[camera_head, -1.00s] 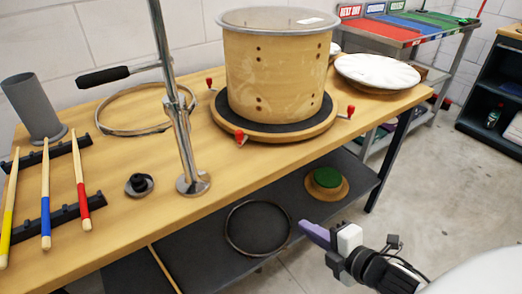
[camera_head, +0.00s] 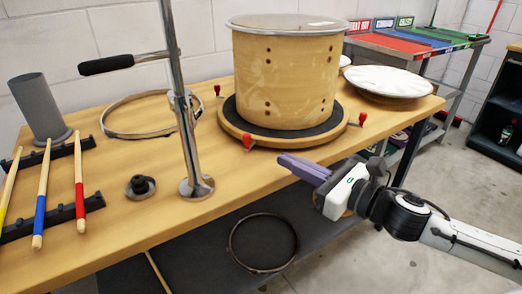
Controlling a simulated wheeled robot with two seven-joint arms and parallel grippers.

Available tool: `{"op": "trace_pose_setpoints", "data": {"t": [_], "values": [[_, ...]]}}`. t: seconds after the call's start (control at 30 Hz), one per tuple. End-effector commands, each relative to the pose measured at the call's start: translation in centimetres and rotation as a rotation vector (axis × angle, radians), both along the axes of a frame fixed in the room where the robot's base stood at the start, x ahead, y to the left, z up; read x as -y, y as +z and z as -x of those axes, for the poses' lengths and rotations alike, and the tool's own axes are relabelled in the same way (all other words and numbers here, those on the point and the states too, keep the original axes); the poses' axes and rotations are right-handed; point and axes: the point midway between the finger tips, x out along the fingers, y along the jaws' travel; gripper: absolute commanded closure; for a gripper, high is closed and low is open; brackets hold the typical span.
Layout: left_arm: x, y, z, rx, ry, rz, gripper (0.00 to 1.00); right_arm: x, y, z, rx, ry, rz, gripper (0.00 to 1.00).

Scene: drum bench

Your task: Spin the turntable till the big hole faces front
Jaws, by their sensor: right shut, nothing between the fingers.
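The turntable (camera_head: 229,130) is a round wooden disc with a dark top and red knobs on its rim. One red knob (camera_head: 247,142) is at its front left, one (camera_head: 362,118) at its right and one at its back left. A wooden drum shell (camera_head: 287,75) stands upright on it. Small paired dark holes show on its side; I cannot make out a clearly bigger hole. My right gripper (camera_head: 285,163), with purple fingers, is shut and empty. It is in front of the turntable near the bench's front edge, not visibly touching a knob. My left gripper is out of view.
A chrome post (camera_head: 187,130) with a black handle stands left of the turntable. A metal hoop (camera_head: 125,133) lies behind it. A white drumhead (camera_head: 388,82) lies to the right. Drumsticks (camera_head: 43,205) rest on a rack at left. The bench front between post and gripper is clear.

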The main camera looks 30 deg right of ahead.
Motion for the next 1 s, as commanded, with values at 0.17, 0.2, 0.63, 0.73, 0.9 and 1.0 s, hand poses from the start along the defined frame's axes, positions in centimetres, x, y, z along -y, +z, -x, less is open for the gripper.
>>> {"op": "trace_pose_setpoints", "data": {"t": [0.17, 0.2, 0.63, 0.73, 0.9, 1.0], "values": [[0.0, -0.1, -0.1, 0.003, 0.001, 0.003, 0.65, -0.6, 0.0, -2.0, 0.004, 0.000, -0.001, 1.00], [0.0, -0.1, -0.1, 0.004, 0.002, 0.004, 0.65, -0.8, 0.0, -2.4, 0.004, 0.000, 0.000, 1.00], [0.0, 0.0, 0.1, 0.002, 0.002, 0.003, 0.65, -2.3, -0.2, -6.9, 0.002, -0.002, -0.003, 1.00], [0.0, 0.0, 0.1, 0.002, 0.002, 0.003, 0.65, -2.5, -0.4, -7.7, 0.000, -0.003, -0.003, 1.00], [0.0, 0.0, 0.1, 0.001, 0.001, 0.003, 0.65, -2.8, -0.5, -8.4, -0.002, -0.002, -0.001, 1.00], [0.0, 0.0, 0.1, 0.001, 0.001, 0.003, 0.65, -2.9, -0.5, -8.6, -0.002, -0.001, -0.002, 1.00]]}}
